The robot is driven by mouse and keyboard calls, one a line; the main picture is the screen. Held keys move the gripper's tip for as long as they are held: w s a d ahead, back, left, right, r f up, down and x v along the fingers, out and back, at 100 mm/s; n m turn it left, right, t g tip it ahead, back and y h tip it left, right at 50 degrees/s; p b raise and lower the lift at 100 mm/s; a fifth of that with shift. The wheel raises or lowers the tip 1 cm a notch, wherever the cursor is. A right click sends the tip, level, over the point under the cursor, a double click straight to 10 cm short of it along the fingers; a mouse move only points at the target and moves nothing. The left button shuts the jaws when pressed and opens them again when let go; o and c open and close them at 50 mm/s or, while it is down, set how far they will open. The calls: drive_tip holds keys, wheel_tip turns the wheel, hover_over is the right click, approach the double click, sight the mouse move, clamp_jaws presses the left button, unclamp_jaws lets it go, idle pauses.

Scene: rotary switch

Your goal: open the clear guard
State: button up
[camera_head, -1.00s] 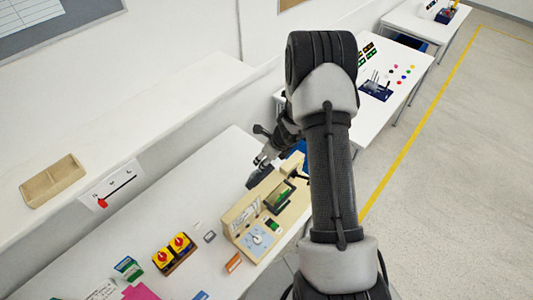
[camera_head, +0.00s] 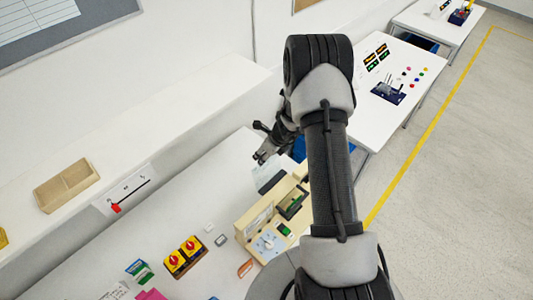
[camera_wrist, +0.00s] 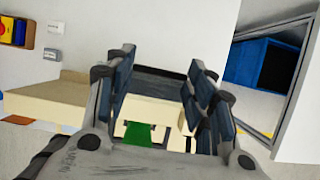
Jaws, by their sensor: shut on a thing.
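The clear guard (camera_head: 268,179) shows as a pale see-through panel at the far end of the beige console (camera_head: 252,217) in the head view. My gripper (camera_head: 262,158) is at the panel's upper edge, above the console. In the wrist view, my gripper's fingers (camera_wrist: 162,82) stand on both sides of a dark-edged pane. The fingers are shut on the guard, though the contact itself is hard to see. A green part (camera_wrist: 139,134) of the console shows below the fingers. My arm hides the console's right side in the head view.
The console also carries a white dial (camera_head: 268,243) and a green-lit switch (camera_head: 293,205). A block with two red-and-yellow knobs (camera_head: 184,256) sits to its left. A wooden tray (camera_head: 66,186) lies on the ledge behind.

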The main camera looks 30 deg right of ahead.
drive_tip(key=shift+s+a+f, duration=0.1)
drive_tip(key=shift+s+f, duration=0.05)
drive_tip(key=shift+f, duration=0.2)
drive_tip(key=o, duration=1.5)
drive_tip(key=shift+w, duration=0.25)
drive_tip(key=shift+r, duration=0.15)
drive_tip(key=shift+r, duration=0.35)
drive_tip(key=v, duration=1.1)
drive_tip(key=shift+s, duration=0.15)
